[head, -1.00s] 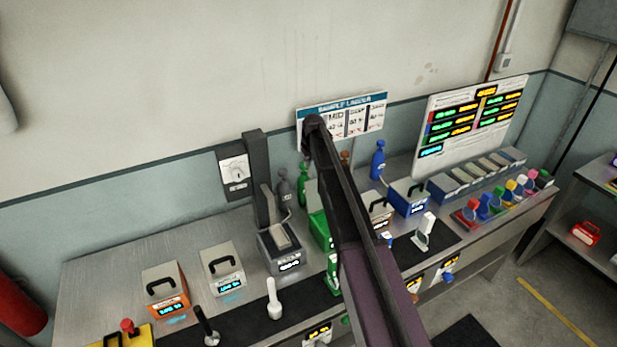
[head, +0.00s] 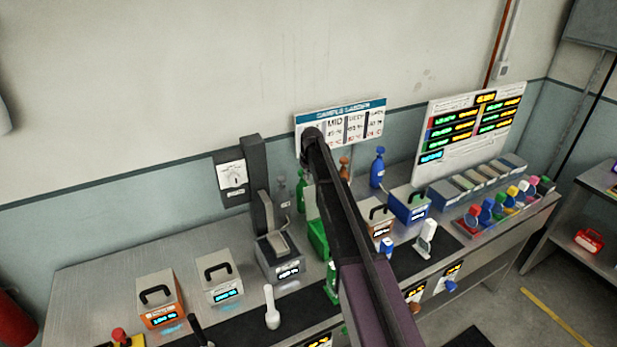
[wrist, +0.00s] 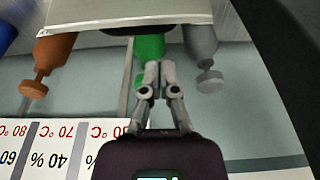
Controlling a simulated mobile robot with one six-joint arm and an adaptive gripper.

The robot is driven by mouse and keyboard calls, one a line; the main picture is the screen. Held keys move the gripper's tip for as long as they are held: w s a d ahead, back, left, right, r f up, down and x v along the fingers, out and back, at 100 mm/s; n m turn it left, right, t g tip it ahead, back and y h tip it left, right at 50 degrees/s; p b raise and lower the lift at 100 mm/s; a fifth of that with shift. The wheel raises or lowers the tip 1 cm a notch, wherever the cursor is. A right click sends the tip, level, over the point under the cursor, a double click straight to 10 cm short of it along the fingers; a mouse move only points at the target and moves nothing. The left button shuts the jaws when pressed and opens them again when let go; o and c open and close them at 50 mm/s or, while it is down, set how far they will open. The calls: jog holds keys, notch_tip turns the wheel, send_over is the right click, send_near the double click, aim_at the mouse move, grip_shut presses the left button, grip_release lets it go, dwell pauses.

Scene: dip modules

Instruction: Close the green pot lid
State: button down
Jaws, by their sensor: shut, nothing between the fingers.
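The green pot (head: 318,240) stands on the bench in the head view, mostly hidden behind my arm. Only a green strip of its left side shows, and I cannot make out its lid. In the wrist view my gripper (wrist: 155,90) is shut and empty, with its fingertips together in front of a green bottle (wrist: 150,47). A pale flat panel edge (wrist: 130,17) crosses the top of that view above the fingertips; I cannot tell what it belongs to. My gripper is hidden behind the arm in the head view.
An orange bottle (wrist: 55,52) and a grey bottle (wrist: 201,42) flank the green one. A sign (head: 350,128) is on the wall behind.

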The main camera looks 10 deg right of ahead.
jog(key=b+x, duration=0.5)
jog(key=x, duration=0.1)
dwell(0.3)
jog(key=shift+w+f, duration=0.1)
jog(key=shift+a, duration=0.1)
dwell(0.4)
